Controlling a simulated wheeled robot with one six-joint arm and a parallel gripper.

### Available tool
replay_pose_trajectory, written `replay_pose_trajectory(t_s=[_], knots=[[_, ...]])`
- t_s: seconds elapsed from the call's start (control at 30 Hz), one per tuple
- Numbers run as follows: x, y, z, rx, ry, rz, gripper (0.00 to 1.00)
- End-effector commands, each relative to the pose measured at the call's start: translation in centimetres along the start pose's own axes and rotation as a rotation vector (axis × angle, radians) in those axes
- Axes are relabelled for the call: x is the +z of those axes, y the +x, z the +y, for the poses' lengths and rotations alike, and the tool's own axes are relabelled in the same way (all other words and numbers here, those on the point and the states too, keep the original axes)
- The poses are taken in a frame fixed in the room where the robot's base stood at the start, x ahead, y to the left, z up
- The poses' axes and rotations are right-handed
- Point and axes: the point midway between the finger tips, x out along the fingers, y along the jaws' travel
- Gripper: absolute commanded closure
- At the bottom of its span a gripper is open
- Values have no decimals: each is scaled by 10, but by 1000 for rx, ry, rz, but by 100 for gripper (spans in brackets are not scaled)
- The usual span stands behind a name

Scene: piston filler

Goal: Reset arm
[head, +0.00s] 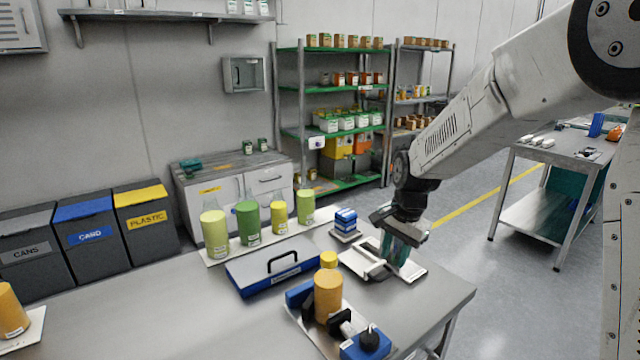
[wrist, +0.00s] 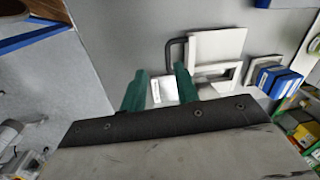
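My gripper (head: 398,258) is at the right part of the steel workbench, pointing down over a white plate fixture (head: 358,264). Its two teal fingers (wrist: 160,84) stand apart in the wrist view. A small white piece shows in the gap between them; it looks to lie beyond the fingers, and I see nothing gripped. In the wrist view the white frame (wrist: 215,72) of the fixture lies just right of the fingers. The height of the fingertips above the fixture is hard to tell.
A blue case (head: 284,268) with a black handle lies left. An orange cylinder (head: 328,298) stands in a blue-and-black device in front. Several green and yellow bottles line the back edge. The bench's right front corner is clear.

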Motion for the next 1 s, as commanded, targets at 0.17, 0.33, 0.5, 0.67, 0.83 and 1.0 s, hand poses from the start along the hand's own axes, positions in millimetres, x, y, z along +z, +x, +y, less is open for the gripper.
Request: replay_pose_trajectory(t_s=[0.17,0.33,0.5,0.67,0.83,1.0], knots=[[37,-17,55,93,-268,-75,69],[67,-51,102,124,-463,-109,69],[103,-88,158,135,-652,-124,69],[137,-114,210,135,-795,-114,69],[166,-130,254,124,-877,-68,69],[179,-141,275,94,-876,9,69]])
